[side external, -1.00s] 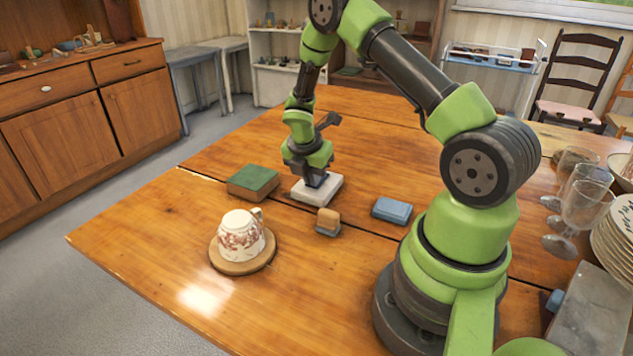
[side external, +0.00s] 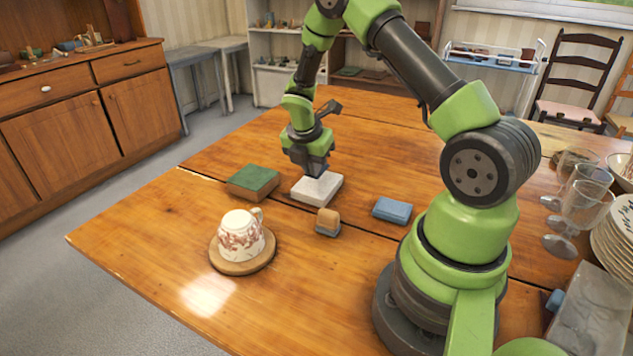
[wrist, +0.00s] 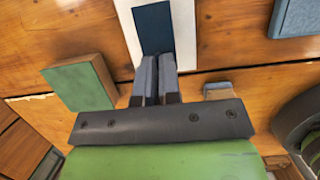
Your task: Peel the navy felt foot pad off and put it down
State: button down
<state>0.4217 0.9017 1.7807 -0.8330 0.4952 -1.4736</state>
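The white block (side external: 318,188) lies on the table, and the part of its top that shows in the side view is bare and pale. My gripper (side external: 315,174) is just above its back part, pointing down. In the wrist view the two grey fingers (wrist: 157,66) are close together. The navy felt foot pad (wrist: 153,28) shows right at their tips as a dark rectangle, with the white block behind and around it. The fingers look shut on its near edge, though they cover the contact itself. In the side view the pad cannot be told from the dark gripper.
A green-topped block (side external: 254,180) lies left of the white block. A small tan block (side external: 328,217) is in front and a blue block (side external: 392,209) to the right. An upturned patterned cup (side external: 241,237) stands on a round wooden board (side external: 262,262). Glasses (side external: 582,205) stand far right.

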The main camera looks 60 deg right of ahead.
jog(key=shift+r, duration=1.3)
jog(key=w+a+n, duration=0.2)
jog(key=w, duration=0.5)
jog(key=r+n+t, duration=0.1)
jog(key=n, duration=0.2)
send_over(251, 180)
jog(key=shift+s+a+r, duration=0.15)
jog(key=shift+a, duration=0.25)
jog(key=shift+m, duration=0.3)
jog(key=shift+f, duration=2.7)
jog(key=shift+f, duration=0.35)
